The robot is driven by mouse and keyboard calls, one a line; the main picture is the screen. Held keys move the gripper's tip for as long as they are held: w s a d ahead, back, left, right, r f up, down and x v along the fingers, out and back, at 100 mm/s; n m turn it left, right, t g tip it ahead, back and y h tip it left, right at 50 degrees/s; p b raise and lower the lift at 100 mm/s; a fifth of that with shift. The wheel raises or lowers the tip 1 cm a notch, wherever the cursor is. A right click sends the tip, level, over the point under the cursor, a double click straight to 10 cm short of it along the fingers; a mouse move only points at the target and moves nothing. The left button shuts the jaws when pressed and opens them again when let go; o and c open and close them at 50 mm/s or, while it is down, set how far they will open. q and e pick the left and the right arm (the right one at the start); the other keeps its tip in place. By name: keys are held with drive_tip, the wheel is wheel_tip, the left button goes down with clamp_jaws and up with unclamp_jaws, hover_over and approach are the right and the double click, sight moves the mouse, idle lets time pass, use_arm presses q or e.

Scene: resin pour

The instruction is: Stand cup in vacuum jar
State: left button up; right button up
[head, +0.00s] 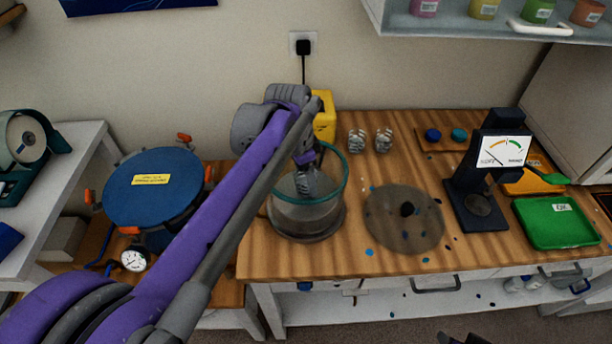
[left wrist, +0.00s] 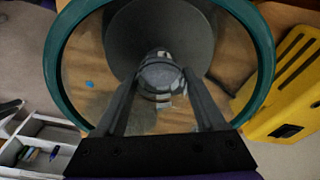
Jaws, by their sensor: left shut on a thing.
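The vacuum jar (head: 306,222) is a clear, round vessel with a teal rim, standing on the wooden bench. Its rim also shows in the left wrist view (left wrist: 266,60). My left gripper (head: 305,160) points down into the jar's mouth and is shut on a small grey cup (head: 308,184). In the left wrist view the cup (left wrist: 160,76) is between the two fingers, within the ring of the rim. The cup looks upright and above the jar's floor; whether it touches is unclear. A dark tip at the bottom edge may be my right gripper (head: 466,340); its fingers are not clear.
A grey disc with a black knob (head: 386,222) lies right of the jar, among blue specks. Two small silvery cups (head: 357,141) stand behind. A yellow box (head: 325,122) is close behind the jar. A dial gauge stand (head: 468,185) and green tray (head: 556,223) are at right.

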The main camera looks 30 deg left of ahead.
use_arm(q)
drive_tip(key=shift+f, duration=0.45)
use_arm(e)
drive_tip(key=shift+s+f, duration=0.1)
drive_tip(key=shift+f, duration=0.2)
use_arm(q)
drive_tip(key=o, duration=1.4)
drive_tip(key=shift+c, duration=0.2)
drive_tip(key=shift+r+p, duration=1.2)
drive_tip(key=shift+r, duration=1.05)
wheel_tip(320, 180, up, 8)
drive_tip(key=p, duration=0.4)
use_arm(e)
drive_tip(key=w+r, duration=0.4)
drive_tip(key=r, duration=0.6)
drive_tip(key=shift+w+t, duration=0.2)
drive_tip(key=shift+t, duration=0.2)
use_arm(q)
drive_tip(key=shift+s, duration=0.1)
use_arm(e)
drive_tip(key=shift+s, duration=0.15)
